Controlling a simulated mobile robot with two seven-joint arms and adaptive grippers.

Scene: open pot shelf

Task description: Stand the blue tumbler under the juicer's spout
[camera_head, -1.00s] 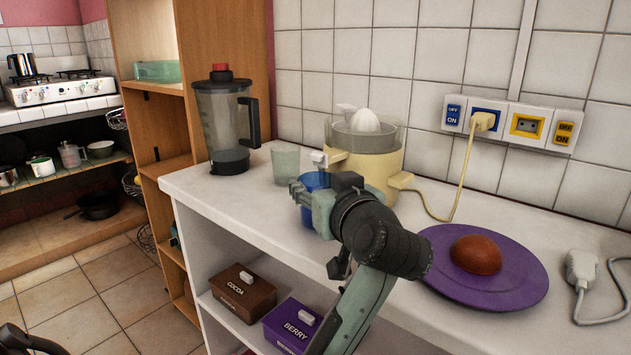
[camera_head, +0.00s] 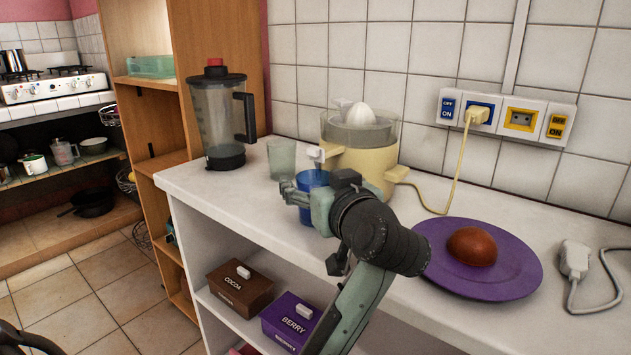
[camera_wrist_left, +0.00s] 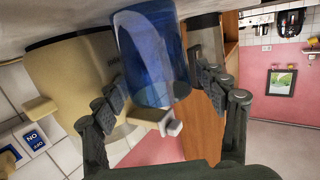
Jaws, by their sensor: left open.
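The blue tumbler (camera_head: 313,179) stands on the white counter, close in front of the cream juicer (camera_head: 368,161). Its top is just below the juicer's white-tipped spout (camera_head: 316,154). My left gripper (camera_head: 302,197) is around the tumbler from the front and hides part of it. In the left wrist view, which looks upside down, the tumbler (camera_wrist_left: 152,55) sits between the two open fingers (camera_wrist_left: 162,88), with a gap at the right finger. The spout tip (camera_wrist_left: 171,127) shows beside the tumbler's rim. My right gripper is not in view.
A clear glass (camera_head: 282,159) stands just left of the tumbler, and a blender jug (camera_head: 222,120) farther left. A purple plate (camera_head: 520,272) with a brown round item lies right of my arm. The juicer's yellow cord (camera_head: 452,203) runs to the wall sockets.

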